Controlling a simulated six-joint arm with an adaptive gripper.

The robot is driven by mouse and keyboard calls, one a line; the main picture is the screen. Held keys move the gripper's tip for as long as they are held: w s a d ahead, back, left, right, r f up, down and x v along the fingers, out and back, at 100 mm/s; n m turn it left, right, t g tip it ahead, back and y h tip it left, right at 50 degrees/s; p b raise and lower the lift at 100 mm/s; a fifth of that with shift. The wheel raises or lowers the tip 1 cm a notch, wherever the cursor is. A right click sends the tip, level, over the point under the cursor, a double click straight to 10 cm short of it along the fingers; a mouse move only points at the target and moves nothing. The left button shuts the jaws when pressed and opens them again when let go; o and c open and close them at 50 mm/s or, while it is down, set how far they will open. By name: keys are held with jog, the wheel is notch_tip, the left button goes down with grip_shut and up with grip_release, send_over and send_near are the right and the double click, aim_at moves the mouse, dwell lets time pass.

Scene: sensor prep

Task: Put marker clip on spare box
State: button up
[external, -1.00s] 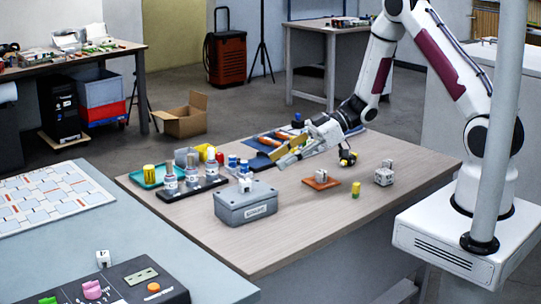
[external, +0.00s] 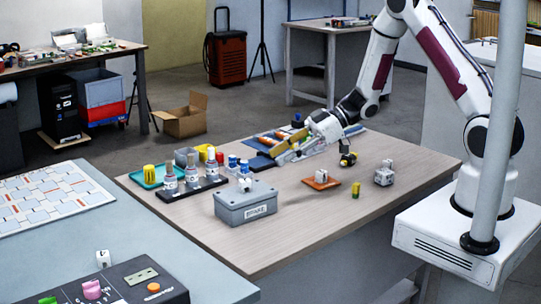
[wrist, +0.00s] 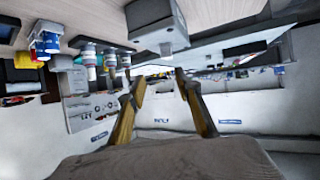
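The spare box (external: 247,208) is a grey lidded case with a white label, at the front left of the wooden table. It also shows upside down at the top of the wrist view (wrist: 152,20). A small white piece (external: 246,184), likely the marker clip, appears to rest on its lid; a white piece on the box also shows in the wrist view (wrist: 165,48). My gripper (wrist: 160,75) has its two tan fingers spread apart with nothing between them. In the external view my gripper (external: 284,157) hangs above the table's back area, clear of the box.
Several bottles stand in a black rack (external: 196,190) left of the box. A teal tray (external: 148,178) holds a yellow cup. A white piece sits on an orange pad (external: 314,184); a green-yellow piece (external: 356,190) and grey block (external: 384,175) stand to its right. The front right tabletop is clear.

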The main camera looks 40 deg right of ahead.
jog(key=w+d+r+m+t+h, duration=0.2)
jog(key=d+r+m+t+h, duration=0.15)
jog(key=d+r, duration=0.4)
jog(key=w+d+r+m+t+h, duration=0.2)
jog(key=d+r+h, duration=0.35)
jog(key=r, duration=0.25)
jog(key=s+d+r+m+h, duration=0.2)
jog(key=s+d+r+h, duration=0.1)
jog(key=s+d+r, duration=0.25)
jog(key=s+d+r+m+g+h, duration=0.1)
jog(key=s+m, duration=0.1)
jog(key=s, duration=0.5)
jog(key=s+d+r+m+g, duration=0.1)
jog(key=s+d+m+g, duration=0.1)
jog(key=s, duration=0.4)
jog(key=s+a+f+m+g, duration=0.1)
jog(key=s+a, duration=0.1)
jog(key=s, duration=0.6)
jog(key=s+a+m+g+y, duration=0.1)
jog(key=s+a, duration=0.2)
jog(key=s, duration=0.5)
jog(key=shift+f+y, duration=0.3)
jog(key=shift+f, duration=0.1)
